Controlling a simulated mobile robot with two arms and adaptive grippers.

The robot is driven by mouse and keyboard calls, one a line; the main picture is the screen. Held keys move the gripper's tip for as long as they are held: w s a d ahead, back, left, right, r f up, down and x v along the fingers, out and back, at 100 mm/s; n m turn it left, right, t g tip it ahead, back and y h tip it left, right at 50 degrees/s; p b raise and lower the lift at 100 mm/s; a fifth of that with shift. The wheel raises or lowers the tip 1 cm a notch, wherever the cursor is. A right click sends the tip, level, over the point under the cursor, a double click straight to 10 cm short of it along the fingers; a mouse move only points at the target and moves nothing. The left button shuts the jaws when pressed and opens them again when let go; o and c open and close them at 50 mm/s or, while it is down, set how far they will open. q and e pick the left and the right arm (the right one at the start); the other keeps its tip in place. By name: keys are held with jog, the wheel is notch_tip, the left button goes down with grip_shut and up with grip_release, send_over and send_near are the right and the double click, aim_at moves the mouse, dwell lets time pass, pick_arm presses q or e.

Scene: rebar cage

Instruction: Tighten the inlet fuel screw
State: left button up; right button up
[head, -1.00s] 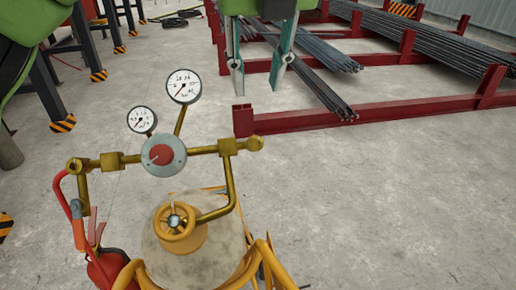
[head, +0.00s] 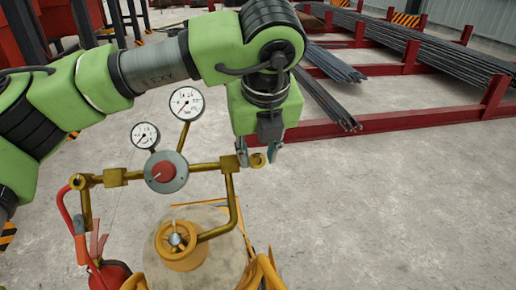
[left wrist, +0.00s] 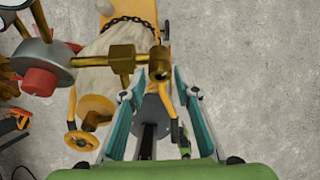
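A brass pipe assembly holds two round gauges (head: 187,103) and a grey disc with a red dial (head: 163,171). At its right end is a small brass knob (head: 258,160), also seen in the left wrist view (left wrist: 158,62). A yellow handwheel (head: 177,240) sits lower, on top of the tank. No label shows which part is the inlet fuel screw. My left gripper (head: 257,156) points down at the brass knob. In the left wrist view its teal fingers (left wrist: 158,73) are apart, with the knob between their tips; contact is not clear. My right gripper is out of view.
A grey-topped tank (head: 212,265) with yellow bars stands below the pipes. A red hose (head: 70,220) hangs at the left. Red racks (head: 380,118) hold bundles of steel bars behind. The concrete floor at the right is clear.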

pick_arm(q)
jog(key=shift+w+f, duration=0.25)
jog(key=shift+f, duration=0.4)
grip_shut()
